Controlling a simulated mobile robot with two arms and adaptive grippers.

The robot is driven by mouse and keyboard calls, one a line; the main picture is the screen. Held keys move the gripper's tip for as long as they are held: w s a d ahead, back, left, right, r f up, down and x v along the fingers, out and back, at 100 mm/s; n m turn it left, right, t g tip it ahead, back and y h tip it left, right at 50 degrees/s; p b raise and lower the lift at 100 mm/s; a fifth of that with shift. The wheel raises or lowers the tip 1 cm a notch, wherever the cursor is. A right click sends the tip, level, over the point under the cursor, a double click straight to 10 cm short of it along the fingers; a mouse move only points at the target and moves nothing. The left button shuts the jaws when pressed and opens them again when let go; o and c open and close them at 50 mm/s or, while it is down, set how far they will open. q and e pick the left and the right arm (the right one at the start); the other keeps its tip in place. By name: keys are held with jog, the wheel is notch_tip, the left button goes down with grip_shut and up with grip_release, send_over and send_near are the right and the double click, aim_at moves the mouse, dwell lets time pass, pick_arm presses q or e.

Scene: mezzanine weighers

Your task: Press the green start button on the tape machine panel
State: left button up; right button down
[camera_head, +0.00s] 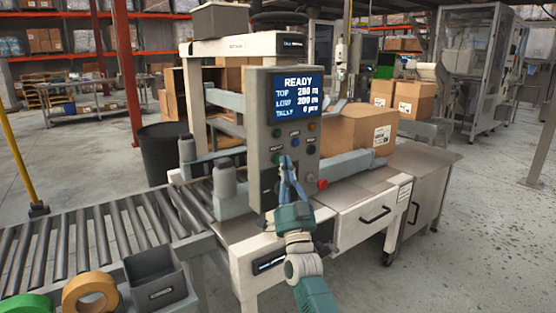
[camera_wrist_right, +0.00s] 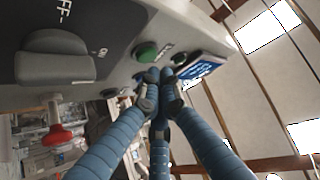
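The tape machine panel (camera_head: 258,150) is a grey upright box with a lit screen reading READY. My right gripper (camera_head: 287,160) is in front of the panel, just right of the green button. In the wrist view its blue fingertips (camera_wrist_right: 160,76) are together, empty, and close beside the green button. I cannot tell whether they touch the panel. My left gripper is not in view.
A red mushroom button (camera_head: 322,184) sits at the panel's lower right, and a grey rotary switch (camera_wrist_right: 55,60) is beside the green button. A roller conveyor (camera_head: 100,240) runs to the left, with tape rolls (camera_head: 90,293) and a grey bin (camera_head: 160,283). Cartons (camera_head: 355,130) stand behind the panel.

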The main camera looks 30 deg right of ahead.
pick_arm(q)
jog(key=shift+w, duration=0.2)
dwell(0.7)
pick_arm(e)
jog(key=shift+w, duration=0.15)
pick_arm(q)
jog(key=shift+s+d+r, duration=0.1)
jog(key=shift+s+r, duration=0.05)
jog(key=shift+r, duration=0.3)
pick_arm(e)
jog(key=shift+w, duration=0.4)
